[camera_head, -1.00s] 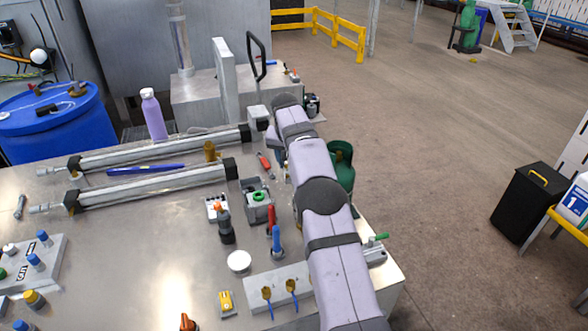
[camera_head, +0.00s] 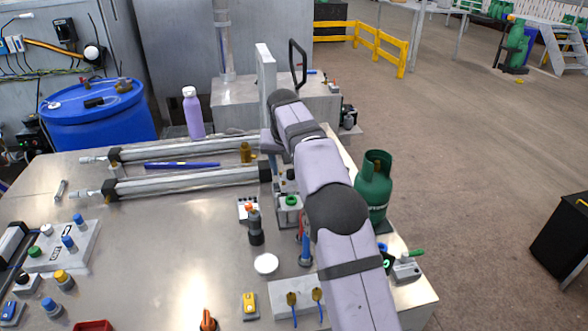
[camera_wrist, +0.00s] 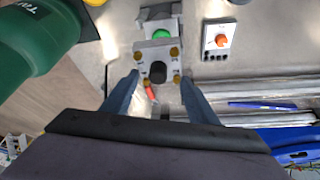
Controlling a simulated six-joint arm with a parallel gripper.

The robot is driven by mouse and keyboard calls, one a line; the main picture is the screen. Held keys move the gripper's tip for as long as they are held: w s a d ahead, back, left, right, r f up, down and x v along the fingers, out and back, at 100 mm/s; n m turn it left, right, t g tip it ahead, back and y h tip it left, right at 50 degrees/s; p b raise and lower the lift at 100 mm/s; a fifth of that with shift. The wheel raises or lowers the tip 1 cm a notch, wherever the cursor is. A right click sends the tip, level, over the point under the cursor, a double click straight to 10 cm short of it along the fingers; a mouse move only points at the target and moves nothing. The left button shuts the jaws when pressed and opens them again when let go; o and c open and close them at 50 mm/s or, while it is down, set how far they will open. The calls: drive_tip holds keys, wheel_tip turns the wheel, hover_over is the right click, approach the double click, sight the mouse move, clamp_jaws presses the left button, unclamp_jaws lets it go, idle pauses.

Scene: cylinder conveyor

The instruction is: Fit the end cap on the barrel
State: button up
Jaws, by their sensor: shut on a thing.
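My gripper (camera_wrist: 158,98) is shut on a grey block-shaped end cap (camera_wrist: 158,57) with brass-coloured corner bolts and a dark round centre. In the wrist view the blue fingers lie on either side of it. Just beyond the cap is a grey fixture with a green round part (camera_wrist: 160,35); I cannot tell whether they touch. Two long silver cylinders with black ends lie on the bench, a near one (camera_head: 190,180) and a far one (camera_head: 190,149). I cannot tell which is the barrel. My arm hides most of the gripper in the head view.
A green gas bottle (camera_head: 374,188) stands close to the right of my arm. An orange-knobbed box (camera_wrist: 218,41) lies near the fixture. A blue pen (camera_head: 181,165) lies between the cylinders. A purple bottle (camera_head: 193,115) and an upright white plate (camera_head: 266,80) stand behind.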

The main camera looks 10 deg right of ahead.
drive_tip(key=shift+f, duration=0.15)
wheel_tip(320, 180, down, 4)
drive_tip(key=b, duration=0.5)
drive_tip(key=shift+f, duration=0.45)
drive_tip(key=shift+p, duration=0.45)
idle(1.4)
drive_tip(key=shift+f, duration=0.75)
idle(1.8)
drive_tip(key=o, duration=1.9)
drive_tip(key=shift+r, duration=0.15)
